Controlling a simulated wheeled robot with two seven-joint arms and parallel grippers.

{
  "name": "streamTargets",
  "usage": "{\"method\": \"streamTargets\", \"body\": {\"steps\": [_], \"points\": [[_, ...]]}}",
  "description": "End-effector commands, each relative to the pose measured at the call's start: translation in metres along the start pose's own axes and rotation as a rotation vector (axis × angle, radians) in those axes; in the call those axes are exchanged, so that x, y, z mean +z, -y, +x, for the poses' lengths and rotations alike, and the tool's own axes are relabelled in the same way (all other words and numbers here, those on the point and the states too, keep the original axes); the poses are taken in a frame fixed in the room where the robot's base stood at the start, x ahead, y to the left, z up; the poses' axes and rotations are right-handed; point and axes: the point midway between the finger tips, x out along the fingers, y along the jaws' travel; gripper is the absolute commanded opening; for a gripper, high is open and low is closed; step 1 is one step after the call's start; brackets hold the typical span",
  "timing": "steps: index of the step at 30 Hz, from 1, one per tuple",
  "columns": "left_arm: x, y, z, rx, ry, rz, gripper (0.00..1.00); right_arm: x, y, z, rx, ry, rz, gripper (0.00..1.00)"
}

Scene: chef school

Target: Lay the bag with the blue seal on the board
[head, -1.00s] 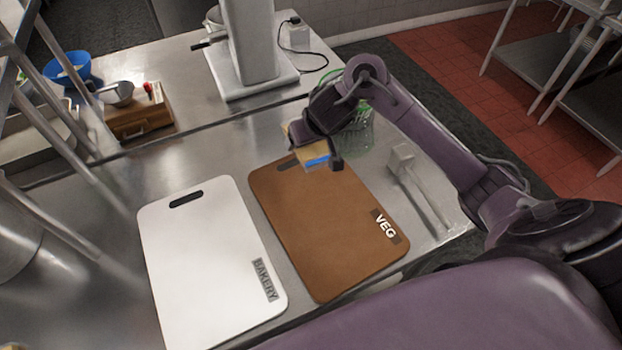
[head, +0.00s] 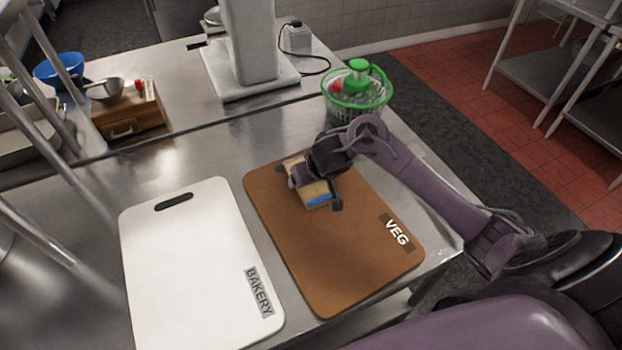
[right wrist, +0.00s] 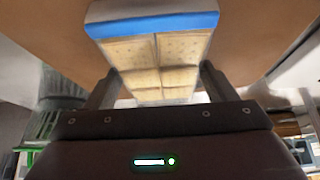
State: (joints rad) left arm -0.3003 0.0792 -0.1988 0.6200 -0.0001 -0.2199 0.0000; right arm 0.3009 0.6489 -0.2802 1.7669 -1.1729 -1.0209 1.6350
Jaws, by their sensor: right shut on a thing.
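The bag with the blue seal (head: 311,189) is a pale tan packet of cracker-like squares with a blue band and a whitish end. My right gripper (head: 316,193) is shut on it, over the upper half of the brown VEG board (head: 325,275). In the right wrist view the bag (right wrist: 150,55) lies between the two fingers (right wrist: 158,85), its blue band away from the palm, with the brown board (right wrist: 262,40) behind it. I cannot tell whether the bag touches the board. My left gripper is not in view.
A white BAKERY board (head: 190,260) lies left of the brown board. A green-lidded salad spinner (head: 357,92) stands behind my right arm. A wooden box (head: 128,112), a blue bowl (head: 58,68) and a scale-like white stand (head: 248,75) are at the back. The brown board's lower half is clear.

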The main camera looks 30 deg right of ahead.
Motion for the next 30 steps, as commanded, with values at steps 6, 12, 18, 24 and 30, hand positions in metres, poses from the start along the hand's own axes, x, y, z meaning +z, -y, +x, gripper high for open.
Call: {"method": "streamTargets", "body": {"steps": [6, 12, 18, 24, 30], "points": [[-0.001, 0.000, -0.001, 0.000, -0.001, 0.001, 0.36, -0.001, 0.000, -0.001, 0.000, -0.001, 0.000, 0.53], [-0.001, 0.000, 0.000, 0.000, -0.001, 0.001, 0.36, 0.001, 0.000, 0.002, 0.000, 0.000, -0.001, 0.90], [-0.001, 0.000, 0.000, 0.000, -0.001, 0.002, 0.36, 0.001, 0.000, 0.002, 0.000, 0.000, -0.001, 1.00], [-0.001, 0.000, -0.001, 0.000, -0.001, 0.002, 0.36, -0.001, 0.000, -0.001, 0.000, -0.002, 0.000, 1.00], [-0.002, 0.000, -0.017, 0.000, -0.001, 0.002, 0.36, -0.004, 0.001, -0.031, -0.002, -0.003, -0.002, 1.00]]}}
